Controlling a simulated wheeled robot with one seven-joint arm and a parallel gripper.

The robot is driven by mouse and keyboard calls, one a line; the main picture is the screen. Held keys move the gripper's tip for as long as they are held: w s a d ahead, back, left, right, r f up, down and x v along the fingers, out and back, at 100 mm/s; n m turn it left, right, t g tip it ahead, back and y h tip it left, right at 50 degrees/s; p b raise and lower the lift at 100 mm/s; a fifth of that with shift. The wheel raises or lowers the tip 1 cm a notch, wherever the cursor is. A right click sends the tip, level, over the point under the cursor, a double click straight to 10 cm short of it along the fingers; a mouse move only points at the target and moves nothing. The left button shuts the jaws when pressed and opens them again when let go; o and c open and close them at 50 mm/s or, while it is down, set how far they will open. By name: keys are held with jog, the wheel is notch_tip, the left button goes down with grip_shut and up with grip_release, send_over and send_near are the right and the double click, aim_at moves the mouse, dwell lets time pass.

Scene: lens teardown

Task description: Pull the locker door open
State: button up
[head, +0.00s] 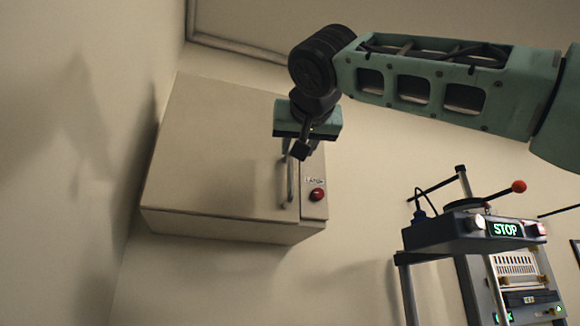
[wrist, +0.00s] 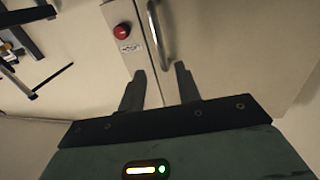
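The locker is a beige wall cabinet, and its door (head: 215,140) looks shut. A vertical metal bar handle (head: 290,185) is near the door's right edge. It also shows in the wrist view (wrist: 155,30). My gripper (head: 302,152) is at the handle's upper part in the head view and hides some of it. In the wrist view my gripper (wrist: 160,72) has its two fingers apart, with nothing gripped. The handle's near end appears between the fingertips or just beyond them; I cannot tell which.
A red button (head: 317,195) with a small label is on the strip right of the door; it also shows in the wrist view (wrist: 122,31). A wall is close on the left.

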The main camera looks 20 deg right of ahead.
aim_at(291, 170)
jog(key=w+p, duration=0.1)
jog(key=w, duration=0.2)
jog(key=w+d+p, duration=0.1)
jog(key=w+p, duration=0.1)
jog(key=w, duration=0.1)
jog(key=w+p, duration=0.1)
jog(key=w, duration=0.2)
jog(key=shift+w+d+r+p, duration=0.15)
jog(key=shift+w+d+p, duration=0.2)
jog(key=shift+w+d, duration=0.05)
jog(key=shift+w+d+f+p, duration=0.2)
jog(key=shift+w+p, duration=0.1)
jog(key=shift+w, duration=0.5)
grip_shut()
